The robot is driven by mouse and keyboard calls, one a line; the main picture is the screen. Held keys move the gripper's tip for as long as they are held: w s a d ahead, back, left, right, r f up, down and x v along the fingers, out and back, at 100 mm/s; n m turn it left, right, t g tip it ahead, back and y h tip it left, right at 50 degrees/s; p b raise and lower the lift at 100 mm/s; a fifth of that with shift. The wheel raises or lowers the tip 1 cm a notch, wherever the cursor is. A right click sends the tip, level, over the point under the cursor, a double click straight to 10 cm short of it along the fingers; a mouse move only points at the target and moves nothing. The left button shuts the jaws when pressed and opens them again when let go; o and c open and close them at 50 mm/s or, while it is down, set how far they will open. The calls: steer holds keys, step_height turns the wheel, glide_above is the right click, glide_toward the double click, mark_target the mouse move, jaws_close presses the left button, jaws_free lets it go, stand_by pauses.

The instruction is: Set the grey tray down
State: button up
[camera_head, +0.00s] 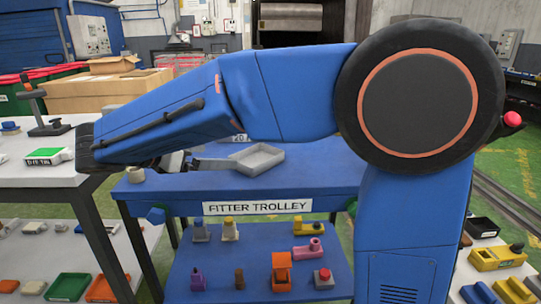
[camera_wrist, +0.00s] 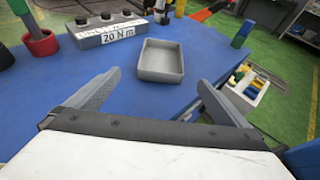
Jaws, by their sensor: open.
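The grey tray (camera_wrist: 160,61) is a shallow, empty open box resting on the blue trolley top (camera_wrist: 110,140) in the wrist view. In the head view the tray (camera_head: 252,160) lies on the top of the fitter trolley, just right of my arm's end. My gripper (camera_wrist: 156,82) is open, with its two grey fingers spread wide. The tray sits beyond the fingertips and no finger visibly touches it. In the head view my arm hides most of the gripper.
A grey block marked 20 N m (camera_wrist: 108,30) stands left of the tray. A red cup (camera_wrist: 40,42) is at the far left. Several coloured parts fill the trolley's lower shelf (camera_head: 235,275). A white table (camera_head: 50,165) stands at left. Blue surface around the tray's near side is clear.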

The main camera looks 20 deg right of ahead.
glide_toward(257, 163)
steer(key=d, duration=0.1)
steer(key=w+d, duration=0.2)
steer(key=d, duration=0.1)
steer(key=shift+w+r, duration=0.1)
steer(key=shift+w, duration=0.15)
steer(key=shift+x, duration=2.55)
steer(key=shift+s, duration=0.15)
steer(key=shift+c, duration=0.6)
steer(key=c, duration=1)
steer(key=shift+r, duration=0.1)
step_height(257, 163, up, 10)
steer(key=shift+f, duration=0.1)
